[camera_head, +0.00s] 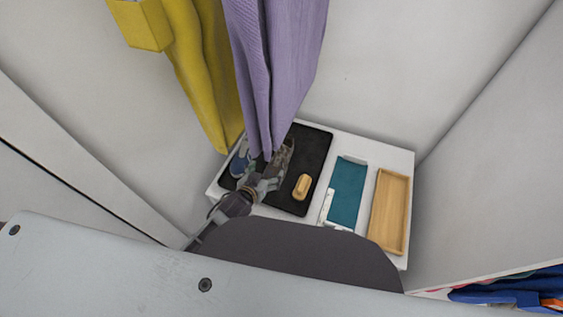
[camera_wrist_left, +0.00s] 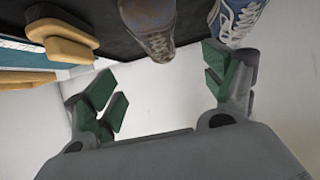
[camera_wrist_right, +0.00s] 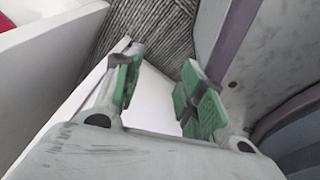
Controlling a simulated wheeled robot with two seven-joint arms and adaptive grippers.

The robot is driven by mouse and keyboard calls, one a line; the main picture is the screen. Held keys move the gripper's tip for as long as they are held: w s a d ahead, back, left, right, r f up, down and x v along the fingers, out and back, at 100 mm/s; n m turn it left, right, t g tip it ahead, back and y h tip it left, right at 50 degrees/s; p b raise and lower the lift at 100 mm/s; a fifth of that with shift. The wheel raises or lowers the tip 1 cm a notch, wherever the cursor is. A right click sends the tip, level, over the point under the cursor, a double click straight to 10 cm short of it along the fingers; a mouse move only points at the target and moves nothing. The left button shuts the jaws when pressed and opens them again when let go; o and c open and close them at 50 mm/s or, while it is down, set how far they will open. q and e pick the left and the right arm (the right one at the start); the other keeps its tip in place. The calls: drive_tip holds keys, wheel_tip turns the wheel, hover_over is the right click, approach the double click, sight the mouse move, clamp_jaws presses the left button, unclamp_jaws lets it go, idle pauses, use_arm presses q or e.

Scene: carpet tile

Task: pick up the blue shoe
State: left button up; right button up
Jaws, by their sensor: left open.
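The blue shoe (camera_head: 240,161) with white laces stands at the left end of the black mat (camera_head: 317,146). It also shows at the upper right of the left wrist view (camera_wrist_left: 238,20), cut off by the top edge. A brown shoe (camera_head: 282,157) stands just right of it and shows in the left wrist view (camera_wrist_left: 152,24). My left gripper (camera_head: 263,178) is open and empty, at the near side of the two shoes. In the left wrist view its right finger is close to the blue shoe's near end. My right gripper (camera_wrist_right: 160,90) is open and empty, away from the shoes.
A wooden-handled brush (camera_head: 302,186) lies on the mat. A teal-lined tray (camera_head: 347,188) and a wooden tray (camera_head: 391,208) sit to its right on the white bench (camera_head: 401,156). A purple garment (camera_head: 277,60) hangs low over the shoes; a yellow one (camera_head: 200,75) hangs further left.

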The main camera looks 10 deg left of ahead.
sight(274, 163)
use_arm(q)
drive_tip(key=shift+w, duration=0.1)
drive_tip(key=shift+b+x, duration=0.3)
drive_tip(key=shift+x, duration=1.85)
drive_tip(key=shift+b+x, duration=0.3)
drive_tip(key=shift+x, duration=1.8)
use_arm(e)
drive_tip(key=w, duration=0.1)
drive_tip(key=a, duration=0.1)
drive_tip(key=w, duration=0.1)
drive_tip(key=shift+w+a+r, duration=0.2)
drive_tip(key=shift+w+r, duration=0.05)
drive_tip(key=shift+w, duration=0.05)
drive_tip(key=shift+s, duration=0.15)
use_arm(q)
drive_tip(key=shift+f, duration=0.1)
use_arm(e)
drive_tip(key=shift+f, duration=0.1)
use_arm(q)
drive_tip(key=shift+w+f, duration=0.25)
drive_tip(key=shift+w, duration=0.2)
drive_tip(key=shift+b+x, duration=0.5)
drive_tip(key=shift+x, duration=1.4)
drive_tip(key=shift+d+f, duration=0.15)
use_arm(e)
drive_tip(key=shift+w+a+r, duration=0.25)
drive_tip(key=shift+w+a, duration=0.35)
drive_tip(key=shift+w, duration=0.35)
